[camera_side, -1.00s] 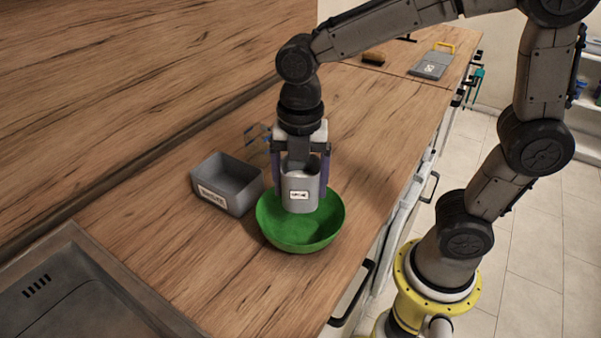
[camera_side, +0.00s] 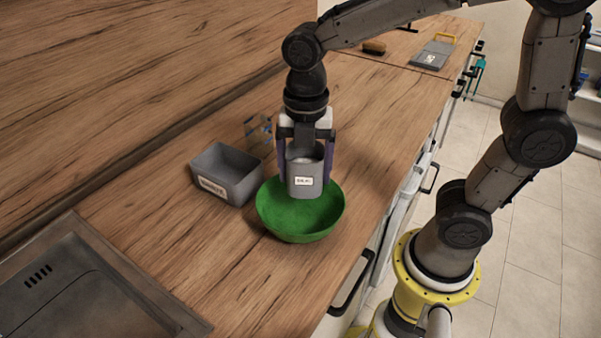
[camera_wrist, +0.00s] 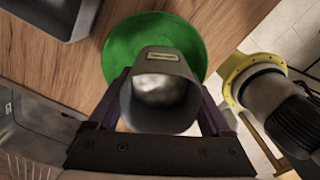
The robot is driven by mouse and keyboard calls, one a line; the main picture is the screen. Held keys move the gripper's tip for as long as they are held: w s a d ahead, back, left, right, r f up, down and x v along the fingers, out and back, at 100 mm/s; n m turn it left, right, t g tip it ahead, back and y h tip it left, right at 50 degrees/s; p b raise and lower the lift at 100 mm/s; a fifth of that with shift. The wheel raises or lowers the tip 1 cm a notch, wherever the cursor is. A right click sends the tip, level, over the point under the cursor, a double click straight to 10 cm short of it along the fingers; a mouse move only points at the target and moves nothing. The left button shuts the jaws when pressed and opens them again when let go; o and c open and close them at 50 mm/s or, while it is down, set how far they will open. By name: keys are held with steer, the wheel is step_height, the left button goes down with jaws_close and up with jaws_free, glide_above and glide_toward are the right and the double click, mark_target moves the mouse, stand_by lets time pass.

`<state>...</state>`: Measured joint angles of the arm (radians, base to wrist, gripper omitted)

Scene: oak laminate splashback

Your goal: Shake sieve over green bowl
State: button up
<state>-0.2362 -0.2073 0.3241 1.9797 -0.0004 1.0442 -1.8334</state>
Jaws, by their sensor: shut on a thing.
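The sieve (camera_side: 305,179) is a grey cup with a white label on its front. It also shows in the wrist view (camera_wrist: 157,62), where pale whitish material lies inside it. My gripper (camera_side: 305,160) is shut on the sieve, with a dark finger on each side of it. The sieve is about upright over the back part of the green bowl (camera_side: 302,224), which stands on the counter. The bowl also shows in the wrist view (camera_wrist: 122,50), partly hidden behind the sieve. I cannot see whether anything lies in the bowl.
A grey open bin (camera_side: 226,176) with a label stands just left of the bowl. A small clear-looking object (camera_side: 258,133) is behind it. A metal sink (camera_side: 85,285) is at front left. A brush (camera_side: 374,48) and dustpan (camera_side: 433,54) lie far back. Counter behind the gripper is free.

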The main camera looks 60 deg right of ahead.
mark_target(295, 161)
steer(key=a, duration=0.3)
steer(key=shift+d, duration=1.55)
steer(key=a, duration=0.3)
steer(key=shift+a, duration=0.2)
steer(key=shift+r, duration=0.15)
stand_by(0.3)
steer(key=shift+r, duration=2.35)
